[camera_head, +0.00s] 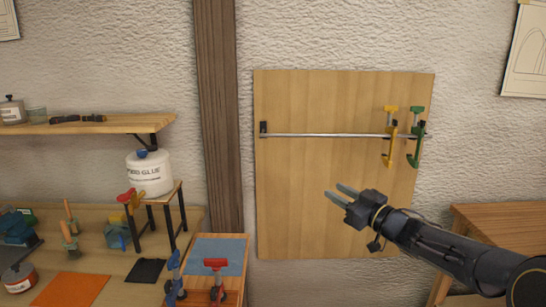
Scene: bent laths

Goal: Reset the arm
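My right gripper (341,194) is in front of the lower middle of a wooden wall board. Its two pale fingers are apart and point to the upper left, with nothing between them. My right arm comes in from the lower right. My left gripper and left arm are not in view.
A metal rail (320,135) crosses the wooden board (300,200), with a yellow clamp (389,140) and a green clamp (415,145) hanging at its right end. A glue container (150,174) stands on a small stand at left. A red clamp (216,272) is near the bottom. A wooden table (500,222) stands at right.

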